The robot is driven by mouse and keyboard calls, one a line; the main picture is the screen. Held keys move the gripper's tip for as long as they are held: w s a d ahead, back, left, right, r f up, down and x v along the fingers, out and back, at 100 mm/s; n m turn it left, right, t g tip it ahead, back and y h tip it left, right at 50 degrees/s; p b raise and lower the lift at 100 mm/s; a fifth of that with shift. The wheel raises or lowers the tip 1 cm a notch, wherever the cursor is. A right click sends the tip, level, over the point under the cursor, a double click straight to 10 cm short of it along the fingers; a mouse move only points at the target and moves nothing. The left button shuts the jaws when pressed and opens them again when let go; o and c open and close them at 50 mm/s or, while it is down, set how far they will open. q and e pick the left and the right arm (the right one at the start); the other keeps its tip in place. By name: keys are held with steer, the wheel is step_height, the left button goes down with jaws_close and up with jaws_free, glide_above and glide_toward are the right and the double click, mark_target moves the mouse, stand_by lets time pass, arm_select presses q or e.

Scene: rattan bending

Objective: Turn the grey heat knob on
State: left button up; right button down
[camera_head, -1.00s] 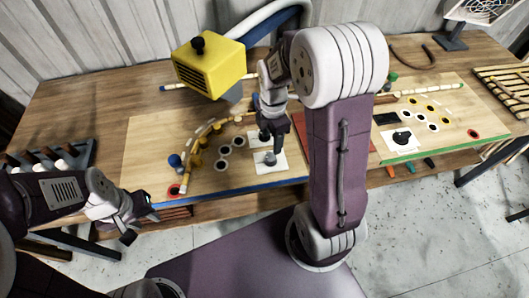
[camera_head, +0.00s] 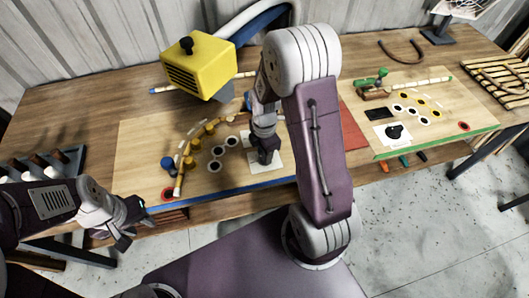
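My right gripper (camera_head: 266,156) is down at the white plate (camera_head: 272,166) on the left board, pointing downward. The grey heat knob is hidden behind its fingers, so I cannot see whether they are closed on it or which way the knob is turned. My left gripper (camera_head: 131,226) is empty, with its fingers apart, in front of the left board's near corner. A black knob (camera_head: 395,132) sits on another white plate on the right board.
A yellow box-shaped heater (camera_head: 199,67) stands behind the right gripper. A curved rattan rod (camera_head: 184,152) lies along several yellow pegs on the left board (camera_head: 135,150). The right board (camera_head: 470,110) carries a green clamp (camera_head: 371,80) and several ringed holes.

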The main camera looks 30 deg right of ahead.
steer(key=shift+m, duration=0.3)
steer(key=m+p, duration=0.1)
steer(key=m, duration=0.1)
steer(key=shift+r+m, duration=0.1)
steer(key=shift+m, duration=0.3)
steer(key=m+p, duration=0.2)
steer(key=m, duration=0.3)
steer(key=m+p, duration=0.1)
steer(key=m, duration=0.4)
steer(key=shift+m+p, duration=0.45)
steer(key=shift+m, duration=1.85)
steer(key=c, duration=0.9)
jaws_free()
steer(key=shift+c, duration=0.2)
